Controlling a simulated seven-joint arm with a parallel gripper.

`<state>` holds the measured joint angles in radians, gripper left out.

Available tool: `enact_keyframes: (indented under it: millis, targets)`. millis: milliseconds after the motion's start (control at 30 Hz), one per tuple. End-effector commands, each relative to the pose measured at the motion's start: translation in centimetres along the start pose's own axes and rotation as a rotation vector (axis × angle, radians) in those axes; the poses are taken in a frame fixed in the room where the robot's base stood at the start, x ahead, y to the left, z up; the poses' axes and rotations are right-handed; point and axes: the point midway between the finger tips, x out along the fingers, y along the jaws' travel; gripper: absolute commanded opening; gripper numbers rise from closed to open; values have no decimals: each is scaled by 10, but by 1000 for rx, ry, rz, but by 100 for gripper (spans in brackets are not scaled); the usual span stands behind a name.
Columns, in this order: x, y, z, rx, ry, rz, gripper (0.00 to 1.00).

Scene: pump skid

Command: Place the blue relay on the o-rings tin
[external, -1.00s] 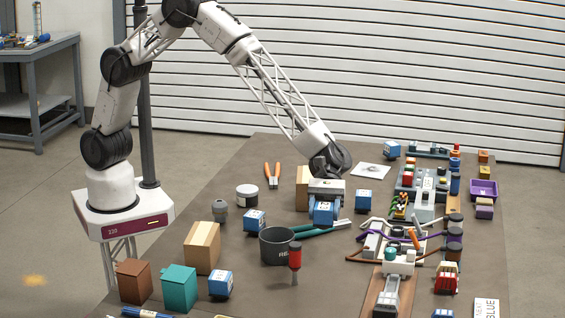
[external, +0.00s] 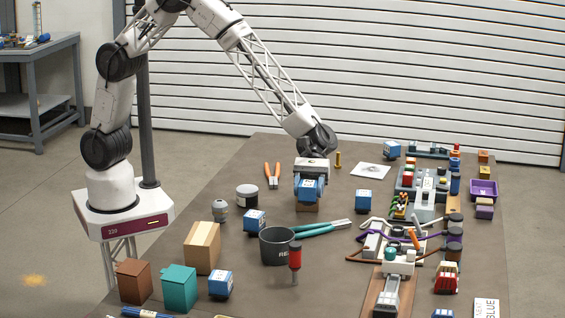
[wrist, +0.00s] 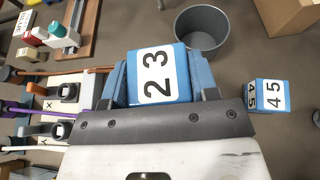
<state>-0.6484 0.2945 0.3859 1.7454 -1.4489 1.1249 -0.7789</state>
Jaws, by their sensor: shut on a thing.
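In the wrist view the relay (wrist: 157,76) sits between the two blue fingers and shows a white label with 23. A round tin (external: 247,196) with a dark top and a pale band stands on the table to the left of my gripper, apart from it. It may be the o-rings tin, but I cannot read its label.
A dark open bucket (external: 277,246) and green-handled pliers (external: 321,228) lie nearer the camera. Similar blue-and-white blocks stand around, one (external: 255,221) left of the bucket and one (external: 362,200) to the right. Orange pliers (external: 272,174) lie at left.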

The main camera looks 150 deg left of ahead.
Motion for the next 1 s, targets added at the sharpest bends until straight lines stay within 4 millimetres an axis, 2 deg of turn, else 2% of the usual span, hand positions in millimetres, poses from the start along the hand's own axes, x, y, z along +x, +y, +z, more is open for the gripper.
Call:
enact_keyframes:
  millis: [33,200,600,800,1000]
  targets:
    - [-17,-11,-4,0,1,-1,27]
    - [-64,-50,-17,7,4,-17,27]
    - [-154,-154,-44,20,-3,-52,27]
    - [-182,-196,-51,24,-11,-65,27]
    - [-192,-217,-55,26,-15,-72,27]
